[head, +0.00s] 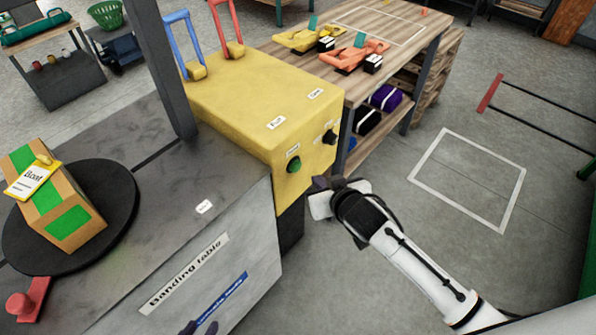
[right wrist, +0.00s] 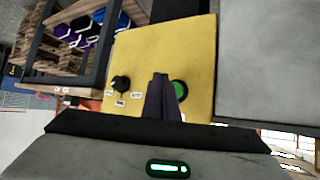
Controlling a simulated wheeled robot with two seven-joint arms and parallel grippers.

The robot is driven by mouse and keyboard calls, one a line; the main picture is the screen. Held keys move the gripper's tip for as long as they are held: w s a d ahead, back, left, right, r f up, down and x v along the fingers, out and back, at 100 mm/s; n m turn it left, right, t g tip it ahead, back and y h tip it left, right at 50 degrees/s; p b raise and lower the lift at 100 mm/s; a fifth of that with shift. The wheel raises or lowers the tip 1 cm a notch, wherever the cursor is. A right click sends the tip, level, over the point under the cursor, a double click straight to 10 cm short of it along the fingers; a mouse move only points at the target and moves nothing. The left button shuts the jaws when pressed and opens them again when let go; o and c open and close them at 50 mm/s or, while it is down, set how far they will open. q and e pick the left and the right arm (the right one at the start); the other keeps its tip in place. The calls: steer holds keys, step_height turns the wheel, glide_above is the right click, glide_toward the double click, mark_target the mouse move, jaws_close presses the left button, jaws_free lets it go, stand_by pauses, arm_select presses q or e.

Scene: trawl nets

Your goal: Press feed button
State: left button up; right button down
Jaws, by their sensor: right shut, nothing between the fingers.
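The yellow machine (head: 245,95) has a green round button (head: 294,165) on its front face, with a small label above it too small to read surely. My right gripper (head: 322,184) is shut and empty, just right of and below the button in the head view. In the right wrist view the shut fingers (right wrist: 161,82) point at the yellow face. They partly cover the green button (right wrist: 181,89); I cannot tell whether they touch it. My left gripper (head: 199,327) shows only as dark fingertips at the bottom edge, set apart.
A black knob (head: 329,136) sits right of the button. The grey banding table (head: 190,235) stands at left, with a black turntable (head: 122,215) carrying a strapped box (head: 75,222). A wooden bench (head: 400,65) stands behind. The floor at right is mostly clear.

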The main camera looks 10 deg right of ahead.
mark_target(296, 166)
steer(key=shift+w+a, duration=0.9)
steer(key=shift+w, duration=0.3)
stand_by(1.2)
steer(key=shift+w+a, duration=0.25)
steer(key=shift+w, duration=0.05)
